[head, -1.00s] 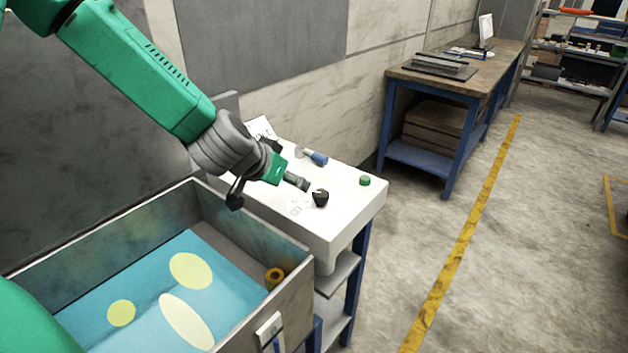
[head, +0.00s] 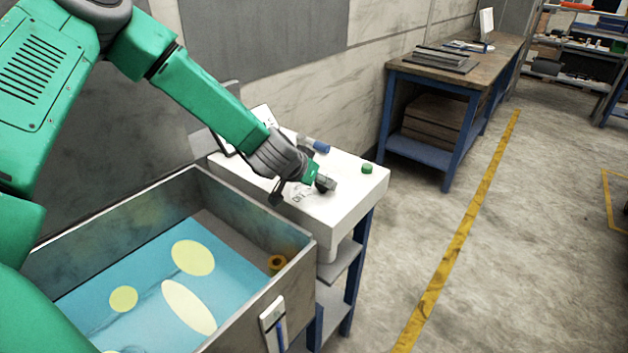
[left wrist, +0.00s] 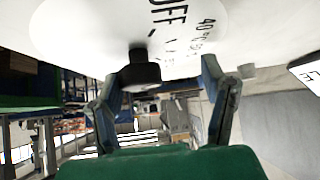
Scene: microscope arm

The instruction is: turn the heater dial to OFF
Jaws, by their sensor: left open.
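The heater dial (left wrist: 140,72) is a black knob on a white panel in the left wrist view. Printed marks "OFF" (left wrist: 168,14) and "40" sit beside it on the panel. My left gripper (left wrist: 163,88) is open, with a finger on each side of the dial; the dial is nearer the left-hand finger. I cannot tell whether either finger touches it. In the head view my left gripper (head: 325,183) is at the white-topped unit (head: 350,192) and mostly hides the dial. Which mark the dial points to is unclear. My right gripper is not in view.
A green button (head: 367,168) and a blue-ended object (head: 319,146) are on the white top. An open metal box (head: 120,219) with a blue inside stands in front, an orange-brown ring (head: 277,263) in its corner. A workbench (head: 455,75) stands behind; floor to the right is clear.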

